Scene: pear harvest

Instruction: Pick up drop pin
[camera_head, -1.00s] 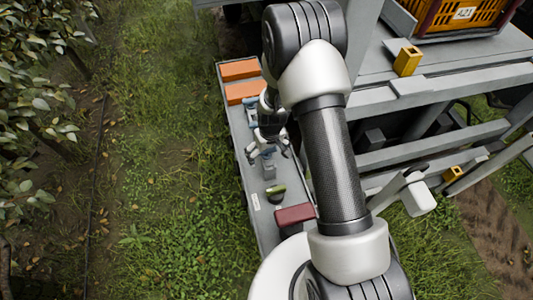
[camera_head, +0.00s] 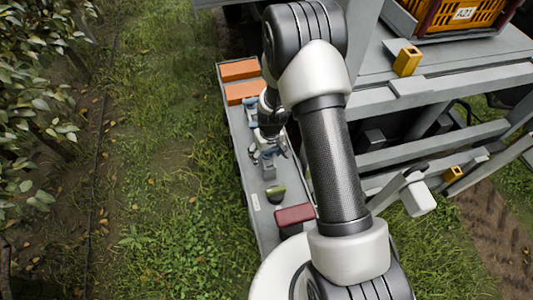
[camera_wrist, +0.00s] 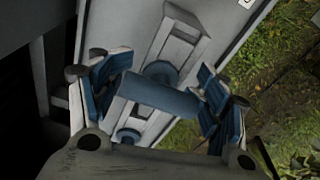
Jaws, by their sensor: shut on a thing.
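The drop pin (camera_wrist: 158,96) shows in the wrist view as a blue-grey cylinder lying crosswise between the blue pads of my fingers. My gripper (camera_wrist: 160,98) is shut on it, one finger at each end. Just behind the pin is a grey holder (camera_wrist: 184,38) with a round blue part; I cannot tell whether the pin still touches it. In the head view my gripper (camera_head: 268,153) is low over the middle of the long grey tray (camera_head: 239,130), and the pin cannot be made out clearly there.
Two orange blocks (camera_head: 240,70) lie at the tray's far end. A green item (camera_head: 275,192) and a dark red block (camera_head: 295,214) are on its near part. A grey frame with a yellow crate (camera_head: 462,14) stands right. Grass (camera_head: 175,170) is open to the left.

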